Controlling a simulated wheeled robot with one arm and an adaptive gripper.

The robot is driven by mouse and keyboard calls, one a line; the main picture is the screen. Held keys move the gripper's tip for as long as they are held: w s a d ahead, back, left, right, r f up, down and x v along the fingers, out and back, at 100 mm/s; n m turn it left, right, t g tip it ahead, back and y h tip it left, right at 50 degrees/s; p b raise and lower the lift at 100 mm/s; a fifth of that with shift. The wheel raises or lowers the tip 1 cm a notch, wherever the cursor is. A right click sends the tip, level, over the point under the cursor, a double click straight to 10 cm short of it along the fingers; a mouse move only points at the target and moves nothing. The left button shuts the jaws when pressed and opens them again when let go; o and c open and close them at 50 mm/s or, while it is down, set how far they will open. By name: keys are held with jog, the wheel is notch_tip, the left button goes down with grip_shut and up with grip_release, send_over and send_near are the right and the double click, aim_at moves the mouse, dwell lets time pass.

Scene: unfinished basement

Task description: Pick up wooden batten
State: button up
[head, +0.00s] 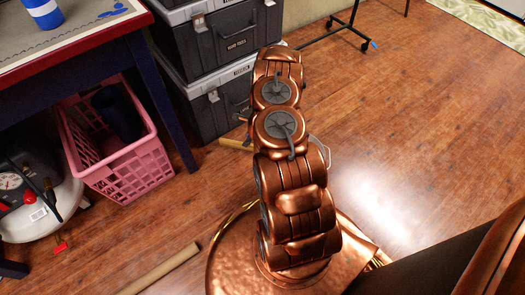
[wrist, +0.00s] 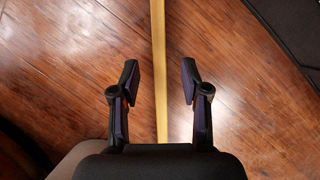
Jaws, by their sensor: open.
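A long, narrow yellow wooden batten (wrist: 158,28) lies on the wood floor and runs from top to bottom through the middle of the wrist view. My gripper (wrist: 160,72) is open, with one dark finger on each side of the batten in that view, and a gap shows on both sides. I cannot tell how high the fingers are above the floor. The batten's lower end is hidden behind my gripper's body. In the head view, a short yellow piece (head: 235,144) shows left of my arm, likely the same batten. The gripper is mostly hidden behind my arm there.
A pink crate (head: 118,165) and an air compressor (head: 38,205) sit under a table (head: 75,60) at left. Stacked dark toolboxes (head: 225,45) stand behind my arm. A tan tube or strip (head: 160,270) lies at lower left. The floor at right is mostly clear.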

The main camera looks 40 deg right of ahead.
aim_at(243, 149)
jog(key=b+x, duration=0.2)
jog(key=x, duration=0.3)
jog(key=shift+a+f+b, duration=0.1)
jog(key=shift+f+b, duration=0.15)
jog(key=shift+b, duration=0.15)
jog(key=shift+w+a+f, duration=0.1)
jog(key=shift+w+f, duration=0.15)
grip_shut()
